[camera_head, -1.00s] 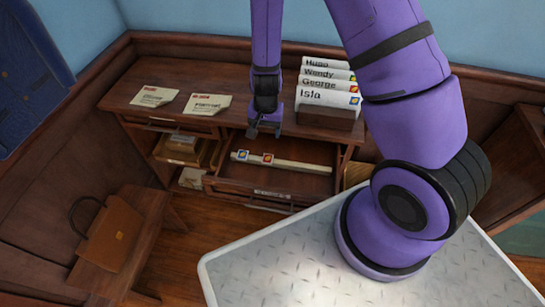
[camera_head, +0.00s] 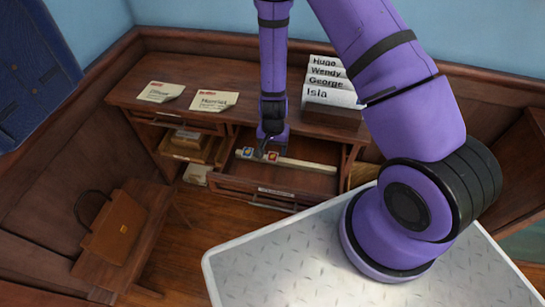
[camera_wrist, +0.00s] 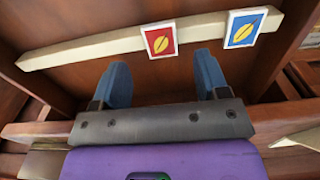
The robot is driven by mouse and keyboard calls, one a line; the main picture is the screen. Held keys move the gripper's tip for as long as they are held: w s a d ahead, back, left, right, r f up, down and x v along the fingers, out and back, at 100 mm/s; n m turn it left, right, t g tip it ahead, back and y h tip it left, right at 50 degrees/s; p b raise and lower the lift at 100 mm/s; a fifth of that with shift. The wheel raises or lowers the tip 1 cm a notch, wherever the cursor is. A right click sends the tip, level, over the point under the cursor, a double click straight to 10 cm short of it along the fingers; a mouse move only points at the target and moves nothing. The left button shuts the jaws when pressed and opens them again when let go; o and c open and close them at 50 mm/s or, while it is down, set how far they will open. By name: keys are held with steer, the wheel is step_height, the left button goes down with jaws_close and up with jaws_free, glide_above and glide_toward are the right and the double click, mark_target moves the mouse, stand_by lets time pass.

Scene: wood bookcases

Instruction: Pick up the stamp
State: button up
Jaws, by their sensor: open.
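Two small square stamps sit on a pale strip (camera_head: 305,165) in the open drawer (camera_head: 225,181). One is a red stamp with a yellow leaf shape (camera_wrist: 160,39), also in the head view (camera_head: 272,156). The other is a blue stamp with a yellow leaf shape (camera_wrist: 244,28), also in the head view (camera_head: 247,152). My gripper (camera_wrist: 163,72) is open and empty. In the wrist view the red stamp appears just beyond the gap between its fingers; the blue one is off to the right. In the head view my gripper (camera_head: 262,150) is close above the strip, by both stamps.
The wooden desk (camera_head: 235,75) holds two paper notes (camera_head: 212,101) on the left and a rack of name cards (camera_head: 330,95), partly hidden by my arm. The drawer's walls surround the strip.

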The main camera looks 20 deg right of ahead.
mark_target(273, 156)
steer(key=shift+a+f, duration=0.15)
steer(key=shift+f, duration=1.7)
steer(key=c, duration=1)
